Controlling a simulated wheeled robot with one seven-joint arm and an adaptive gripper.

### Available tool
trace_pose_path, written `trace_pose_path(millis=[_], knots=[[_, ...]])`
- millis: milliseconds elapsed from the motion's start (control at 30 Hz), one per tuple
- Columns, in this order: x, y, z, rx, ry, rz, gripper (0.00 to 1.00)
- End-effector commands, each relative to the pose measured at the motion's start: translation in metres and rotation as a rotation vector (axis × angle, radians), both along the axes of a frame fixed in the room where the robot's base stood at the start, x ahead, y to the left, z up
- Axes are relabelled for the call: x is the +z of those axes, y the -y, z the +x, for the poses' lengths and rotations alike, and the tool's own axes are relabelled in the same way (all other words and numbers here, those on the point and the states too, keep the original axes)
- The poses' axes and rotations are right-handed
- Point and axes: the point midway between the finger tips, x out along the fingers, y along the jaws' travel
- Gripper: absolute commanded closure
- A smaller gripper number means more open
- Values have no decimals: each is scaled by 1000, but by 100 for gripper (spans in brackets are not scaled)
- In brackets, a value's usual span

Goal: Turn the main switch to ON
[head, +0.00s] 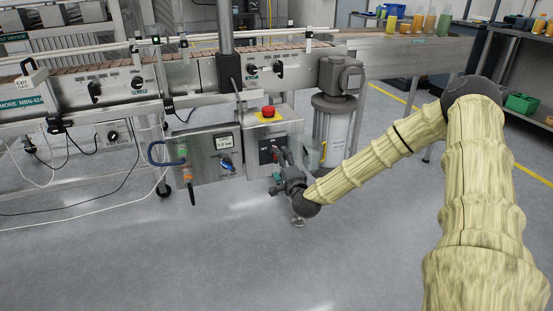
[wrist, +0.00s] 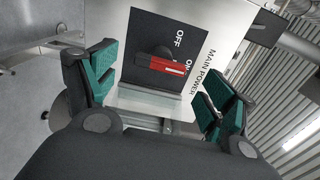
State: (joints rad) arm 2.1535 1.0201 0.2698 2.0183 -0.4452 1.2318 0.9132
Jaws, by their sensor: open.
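The main switch (wrist: 165,66) is a red handle on a black plate lettered OFF and ON, beside the words MAIN POWER, in the wrist view. Its red bar lies crosswise, with its right end beside the ON lettering. My gripper (wrist: 160,92) is open, its green-padded fingers spread wide on either side of the plate. I see no finger touching the handle. In the head view my gripper (head: 281,158) is in front of the grey switch cabinet (head: 286,127), and it partly hides the switch there.
A red emergency button (head: 268,112) on a yellow plate tops the cabinet. A control box (head: 208,158) with a gauge and blue knob stands to its left. The conveyor (head: 190,75) runs behind, and a grey cylinder (head: 338,125) stands to the right. Floor in front is clear.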

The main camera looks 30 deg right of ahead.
Motion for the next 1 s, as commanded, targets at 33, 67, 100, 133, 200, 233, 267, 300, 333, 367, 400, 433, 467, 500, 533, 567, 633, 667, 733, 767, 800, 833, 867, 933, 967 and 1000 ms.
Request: trace_pose_path(millis=[33, 67, 100, 133, 200, 233, 267, 300, 333, 367, 400, 433, 467, 500, 533, 567, 633, 667, 733, 767, 800, 833, 867, 933, 967, 1000], knots=[[0, -2, -10, -1, -1, 3, 16], [0, -3, -16, -1, -1, 2, 16], [0, -5, -22, -1, -1, 3, 16], [0, -6, -27, -1, 0, 3, 16], [0, -9, -38, -1, -1, 2, 16], [0, -10, -42, -1, -1, 2, 16], [0, -10, -46, -1, -1, 1, 16], [0, -12, -51, 0, -1, 1, 16], [0, -12, -53, -1, 0, 1, 16], [0, -13, -56, -2, 0, 1, 16], [0, -13, -59, -2, 0, 1, 16], [0, -14, -61, -2, -1, 1, 16], [0, -14, -63, -2, -1, 1, 16], [-1, -15, -64, -1, -1, 1, 16], [-1, -15, -65, -1, -1, 0, 16], [-1, -15, -66, -1, -1, 0, 16], [0, -15, -66, -1, -1, 0, 16], [-1, -15, -66, -1, -1, 0, 16], [0, -15, -66, -1, -1, 0, 16], [0, -15, -66, -1, -1, 0, 16], [0, -15, -66, -1, -1, 0, 16], [0, -15, -66, -1, -1, 0, 16], [0, -15, -66, -1, -1, 0, 16], [0, -15, -66, -1, -1, 0, 16], [0, -15, -66, -1, -1, 0, 16], [0, -15, -66, -1, -1, 0, 16]])
